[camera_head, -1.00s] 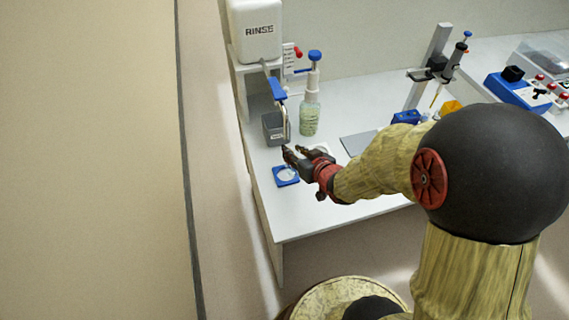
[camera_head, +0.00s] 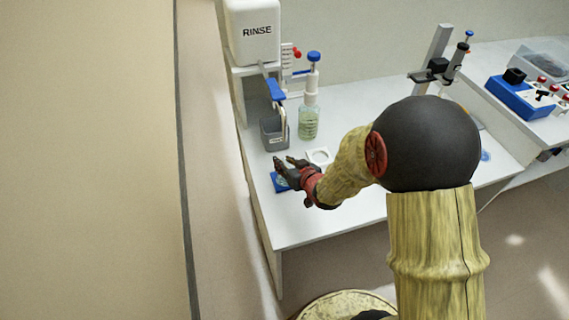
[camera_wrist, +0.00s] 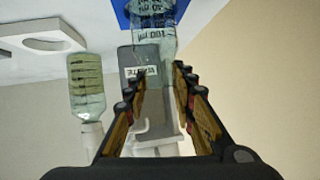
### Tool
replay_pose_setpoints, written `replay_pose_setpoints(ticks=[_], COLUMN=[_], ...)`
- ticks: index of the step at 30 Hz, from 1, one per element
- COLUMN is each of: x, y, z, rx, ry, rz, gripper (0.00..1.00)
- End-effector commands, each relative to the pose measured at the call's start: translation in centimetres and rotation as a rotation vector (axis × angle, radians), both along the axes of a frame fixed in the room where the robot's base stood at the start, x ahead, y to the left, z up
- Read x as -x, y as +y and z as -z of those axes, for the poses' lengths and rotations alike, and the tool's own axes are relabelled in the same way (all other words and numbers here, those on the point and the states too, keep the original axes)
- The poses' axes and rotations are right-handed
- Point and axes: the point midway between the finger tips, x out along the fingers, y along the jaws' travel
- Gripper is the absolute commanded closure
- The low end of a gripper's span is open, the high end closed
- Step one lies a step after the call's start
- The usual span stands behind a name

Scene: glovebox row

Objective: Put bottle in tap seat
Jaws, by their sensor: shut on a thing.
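My gripper (camera_head: 285,167) is at the front left of the bench, over a blue square pad (camera_head: 275,185). In the wrist view, my gripper (camera_wrist: 159,72) is shut on a clear bottle (camera_wrist: 153,40) with dark graduation marks. The bottle appears upside down there, with the blue pad (camera_wrist: 184,8) behind its base. I cannot tell whether its base touches the pad. In the head view, my gripper mostly hides the bottle. The tap (camera_head: 283,107) with a blue lever (camera_head: 276,89) stands behind, under the RINSE tank (camera_head: 252,31). Which fixture is the tap seat is not marked.
A grey waste box (camera_head: 272,136) stands under the tap, just behind my gripper. A pump bottle (camera_head: 309,122) with a blue top stands right of it. A white ring holder (camera_head: 319,155) lies right of my gripper. Bare bench (camera_head: 300,230) lies in front.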

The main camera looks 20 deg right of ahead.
Motion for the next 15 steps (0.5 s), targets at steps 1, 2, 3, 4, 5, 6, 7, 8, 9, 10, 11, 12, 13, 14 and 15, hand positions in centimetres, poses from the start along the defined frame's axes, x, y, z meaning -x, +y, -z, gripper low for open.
replay_pose_setpoints(ticks=[1,2,3,4,5,6,7,8,9,10,11,12,13,14,15], x=[0.00,0.00,0.01,0.01,0.02,0.03,0.03,0.03,0.04,0.04,0.04,0.04,0.04,0.04,0.04], y=[0.00,0.00,0.00,0.00,0.00,0.00,0.00,0.00,0.00,0.00,0.00,0.00,0.01,0.01,0.01], z=[-0.04,0.00,0.12,0.23,0.35,0.42,0.35,0.33,0.32,0.32,0.32,0.32,0.32,0.32,0.32], rx=[0.000,0.000,0.000,0.000,0.000,0.000,0.000,0.000,0.000,0.000,0.000,0.000,0.000,0.000,0.000], ry=[0.000,0.000,0.000,0.000,0.000,0.001,0.001,0.001,0.001,0.001,0.001,0.001,0.001,0.001,0.001], rz=[0.000,0.000,0.000,0.000,0.000,0.000,0.000,0.000,0.000,0.000,0.000,0.000,0.000,0.000,0.000], gripper=[1.00,1.00,1.00,1.00,1.00,0.74,0.72,0.70,0.68,0.67,0.65,0.62,0.61,0.59,0.57])
